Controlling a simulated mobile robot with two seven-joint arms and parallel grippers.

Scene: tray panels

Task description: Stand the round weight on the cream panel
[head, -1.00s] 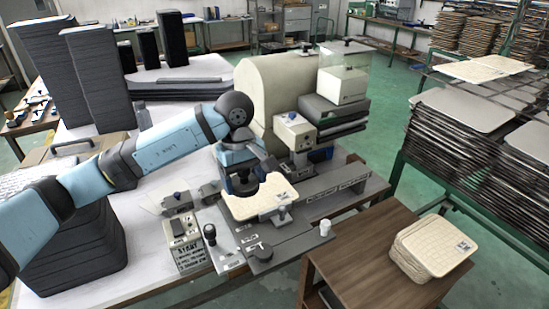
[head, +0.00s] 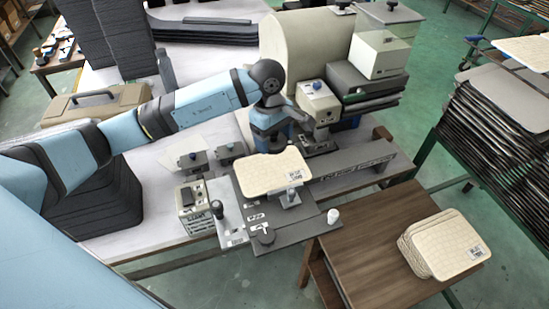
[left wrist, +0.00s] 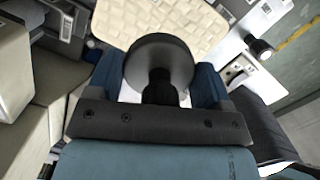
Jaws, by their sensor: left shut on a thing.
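The cream panel (head: 262,176) lies flat on the grey fixture of the bench, with a printed label near its right end. It also shows in the left wrist view (left wrist: 190,18). My left gripper (head: 271,143) is at the panel's back edge in the head view. In the left wrist view my left gripper (left wrist: 158,88) is shut on the round weight (left wrist: 160,55), a dark disc with a knob between the fingers. The disc overlaps the panel's edge in that view; I cannot tell whether they touch. The weight is mostly hidden in the head view. My right gripper is not in view.
A cream machine (head: 300,50) and a small grey-white unit (head: 318,100) stand close behind the gripper. A control box (head: 197,207) and knobs stand left of the panel. A brown side table (head: 375,245) carries a stack of cream panels (head: 445,243).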

